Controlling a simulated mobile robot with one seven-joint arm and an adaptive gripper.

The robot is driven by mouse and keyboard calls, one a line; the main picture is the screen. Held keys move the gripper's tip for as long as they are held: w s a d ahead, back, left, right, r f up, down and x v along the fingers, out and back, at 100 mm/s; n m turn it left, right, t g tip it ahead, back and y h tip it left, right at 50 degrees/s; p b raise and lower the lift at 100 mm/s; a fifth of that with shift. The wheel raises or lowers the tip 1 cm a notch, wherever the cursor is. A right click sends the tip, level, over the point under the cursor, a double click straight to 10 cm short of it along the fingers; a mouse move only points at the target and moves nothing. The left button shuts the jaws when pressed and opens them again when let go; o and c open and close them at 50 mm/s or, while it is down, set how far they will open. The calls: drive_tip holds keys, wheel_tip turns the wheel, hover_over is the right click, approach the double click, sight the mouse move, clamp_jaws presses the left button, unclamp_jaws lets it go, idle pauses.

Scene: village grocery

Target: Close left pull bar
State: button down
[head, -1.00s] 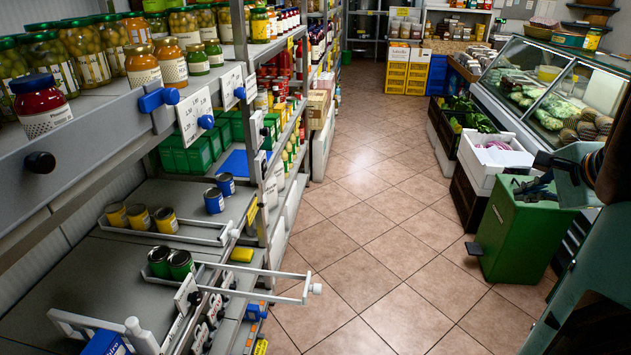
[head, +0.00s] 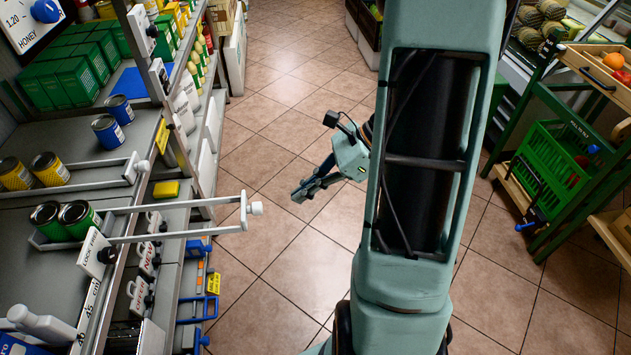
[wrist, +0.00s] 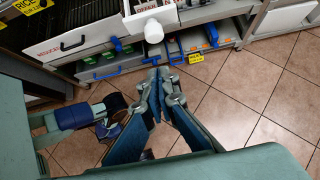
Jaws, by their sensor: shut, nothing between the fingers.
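A white pull bar (head: 243,209) with a round white knob sticks out from the shelf into the aisle in the head view. Its two thin rails run back to the shelf, where two dark green-labelled cans (head: 78,218) stand between them. Another white bar (head: 132,170), by the yellow cans, sits farther in at the shelf edge. My gripper (head: 298,196) is shut and empty over the aisle, right of the extended bar and apart from it. In the wrist view the white knob (wrist: 153,28) shows just beyond my gripper (wrist: 162,73).
Blue-handled fronts (head: 205,308) line the lower shelf edge. A dark-handled white drawer (wrist: 75,43) shows in the wrist view. A wooden stand with a green crate (head: 556,170) is on the right. The tiled floor (head: 270,265) between is clear.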

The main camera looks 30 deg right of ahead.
drive_tip(key=w+a+f, duration=0.2)
drive_tip(key=a, duration=0.3)
drive_tip(key=shift+a+b, duration=0.3)
drive_tip(key=shift+a, duration=0.05)
drive_tip(key=w+a, duration=0.4)
drive_tip(key=a, duration=1)
drive_tip(key=w+a, duration=0.5)
drive_tip(key=a, duration=0.9)
drive_tip(key=shift+a+r, duration=0.15)
